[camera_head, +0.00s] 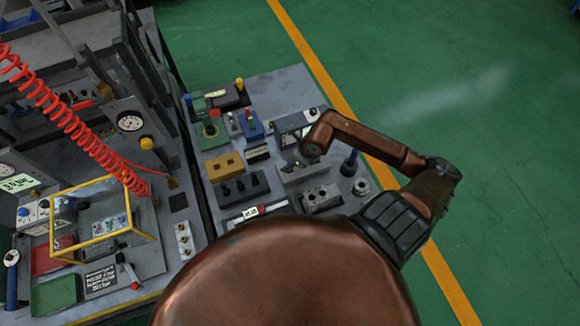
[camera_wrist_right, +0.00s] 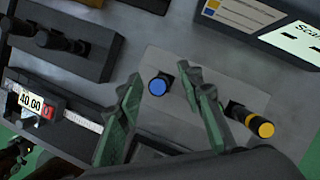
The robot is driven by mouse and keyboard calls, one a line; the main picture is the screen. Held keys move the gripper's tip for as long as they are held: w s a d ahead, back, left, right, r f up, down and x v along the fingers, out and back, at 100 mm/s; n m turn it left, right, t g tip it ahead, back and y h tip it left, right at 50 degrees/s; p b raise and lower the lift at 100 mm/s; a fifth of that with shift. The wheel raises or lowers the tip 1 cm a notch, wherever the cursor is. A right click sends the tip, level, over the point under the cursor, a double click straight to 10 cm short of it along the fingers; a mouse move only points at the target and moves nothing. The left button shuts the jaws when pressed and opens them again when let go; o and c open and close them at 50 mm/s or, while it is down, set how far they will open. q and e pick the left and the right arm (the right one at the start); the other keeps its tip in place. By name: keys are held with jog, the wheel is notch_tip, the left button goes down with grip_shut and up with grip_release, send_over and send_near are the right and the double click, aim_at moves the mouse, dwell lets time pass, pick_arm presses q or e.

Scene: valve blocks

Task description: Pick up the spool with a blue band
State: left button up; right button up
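A spool with a blue end (camera_wrist_right: 158,86) stands in a grey block (camera_wrist_right: 178,62) in the right wrist view. My right gripper (camera_wrist_right: 161,84) is open, with one green finger on each side of the blue-ended spool. The fingers look apart from it, and nothing is held. A dark spool with a yellow band (camera_wrist_right: 262,128) is in the same block, right of the right finger. In the head view my right arm reaches over the bench from the right; its fingers are hard to make out there. My left gripper is not in view.
A screen device (camera_wrist_right: 285,32) is at upper right. A yellow-framed box (camera_head: 100,215) stands left in the head view.

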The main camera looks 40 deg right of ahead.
jog(key=shift+c, duration=0.4)
grip_shut()
jog(key=shift+r, duration=0.15)
